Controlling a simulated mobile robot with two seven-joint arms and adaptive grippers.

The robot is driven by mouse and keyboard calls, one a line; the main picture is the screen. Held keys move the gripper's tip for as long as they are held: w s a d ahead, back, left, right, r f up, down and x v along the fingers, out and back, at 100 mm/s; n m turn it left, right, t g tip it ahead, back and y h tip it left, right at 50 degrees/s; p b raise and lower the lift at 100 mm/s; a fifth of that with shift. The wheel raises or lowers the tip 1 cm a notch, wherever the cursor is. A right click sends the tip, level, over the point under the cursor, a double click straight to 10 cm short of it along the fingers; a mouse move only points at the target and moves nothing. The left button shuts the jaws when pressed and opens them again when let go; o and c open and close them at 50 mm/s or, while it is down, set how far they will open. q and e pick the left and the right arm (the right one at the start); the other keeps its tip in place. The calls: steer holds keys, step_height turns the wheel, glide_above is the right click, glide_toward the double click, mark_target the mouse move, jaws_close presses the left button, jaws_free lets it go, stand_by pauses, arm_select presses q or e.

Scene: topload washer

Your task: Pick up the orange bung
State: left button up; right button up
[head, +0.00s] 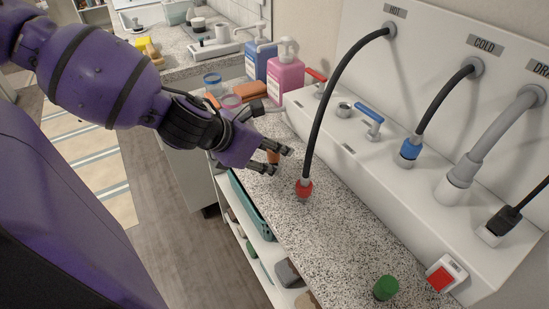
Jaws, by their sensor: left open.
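The orange bung (273,156) stands on the speckled counter (335,225), partly hidden by my left gripper's fingers. My left gripper (279,160) reaches in from the left with its fingers apart, one on the far side and one on the near side of the bung in the picture. I cannot tell whether the fingers touch it. My right gripper is out of view.
A black hose with a red end (304,188) hangs just right of the gripper. A green bung (386,288) stands at the counter's near end. Pink (285,75) and blue (258,60) pump bottles stand behind. The counter between the red end and green bung is clear.

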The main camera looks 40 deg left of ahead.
arm_select(q)
steer(key=shift+r, duration=0.1)
steer(key=c, duration=0.9)
steer(key=shift+c, duration=0.2)
